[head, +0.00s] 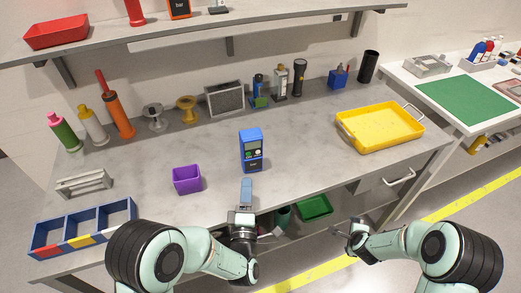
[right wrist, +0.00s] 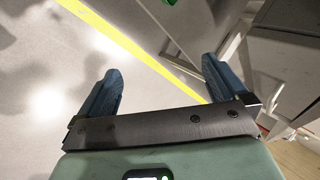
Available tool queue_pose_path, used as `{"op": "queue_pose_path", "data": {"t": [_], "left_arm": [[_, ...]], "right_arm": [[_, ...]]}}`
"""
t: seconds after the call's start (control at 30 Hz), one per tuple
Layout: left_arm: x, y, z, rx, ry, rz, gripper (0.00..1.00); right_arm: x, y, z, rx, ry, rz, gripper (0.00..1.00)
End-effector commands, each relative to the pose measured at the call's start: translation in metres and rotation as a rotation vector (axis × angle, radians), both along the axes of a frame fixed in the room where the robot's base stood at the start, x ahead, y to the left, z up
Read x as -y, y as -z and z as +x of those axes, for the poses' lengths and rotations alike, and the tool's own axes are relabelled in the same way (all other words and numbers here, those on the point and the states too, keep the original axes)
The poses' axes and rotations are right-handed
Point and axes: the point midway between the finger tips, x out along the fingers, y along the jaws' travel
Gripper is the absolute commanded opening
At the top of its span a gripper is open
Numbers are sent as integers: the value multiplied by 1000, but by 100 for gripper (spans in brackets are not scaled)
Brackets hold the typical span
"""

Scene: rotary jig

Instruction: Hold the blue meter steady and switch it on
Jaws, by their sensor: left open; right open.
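The blue meter (head: 251,148) stands upright on the grey bench, near the middle of the head view. Its dark front carries a small display and buttons, and faces me. My left gripper (head: 246,184) is open in front of the meter, its blue fingers pointing at it and apart from it. The fingers overlap in this view, so their gap is hidden. My right gripper (head: 350,236) is low, off the bench's front edge. In the right wrist view my right gripper (right wrist: 160,82) is open, with nothing between its blue fingers.
A purple bin (head: 187,180) stands left of the meter. A yellow tray (head: 382,128) lies to the right. A blue divided box (head: 82,226) is at the front left. Bottles, spools and a speaker-like box (head: 225,98) line the back. The bench around the meter is clear.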

Motion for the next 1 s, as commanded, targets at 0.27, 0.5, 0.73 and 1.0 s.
{"op": "queue_pose_path", "data": {"t": [0.27, 0.5, 0.73, 1.0], "left_arm": [[0, 0, 0, 0, 0, 0, 43], [0, 0, 0, 0, 0, 0, 43], [0, 0, 0, 0, 0, 0, 43], [0, 0, 0, 0, 0, 0, 43]], "right_arm": [[72, -143, 65, 417, 491, 212, 100], [-13, -234, 114, 621, 627, 576, 100], [-143, -278, 126, 599, 589, 851, 100], [-266, -325, 105, 517, 555, 1106, 100]]}}
